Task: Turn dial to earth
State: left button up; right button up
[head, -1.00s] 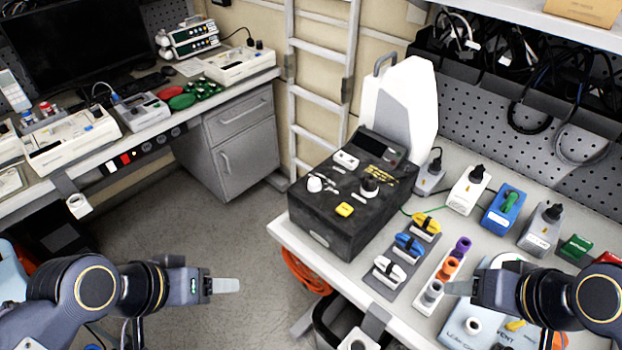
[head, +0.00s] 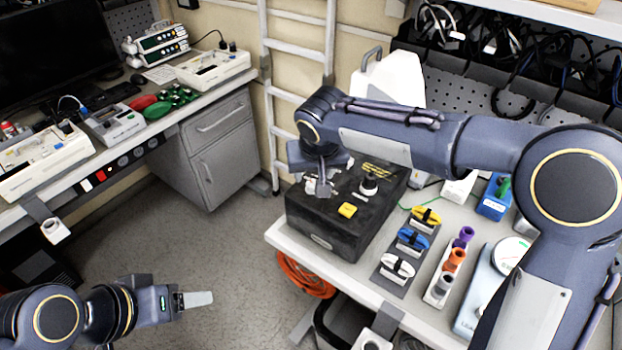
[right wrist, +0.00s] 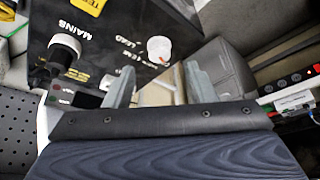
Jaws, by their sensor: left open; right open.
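The black tester box (head: 330,225) sits at the left end of the right bench. In the right wrist view its panel shows a white dial (right wrist: 160,48) with a red mark beside a "LOAD" label; whether "earth" is printed there I cannot read. My left gripper (head: 198,299) is open and empty over the floor.
The box also has a yellow button (head: 348,210). Coloured clips (head: 412,240) and a rack of coloured cylinders (head: 452,262) stand to its right. A white case (head: 392,85) stands behind.

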aim_at(312, 183)
jog(key=x, duration=0.5)
jog(key=shift+p, duration=0.35)
jog(key=c, duration=1)
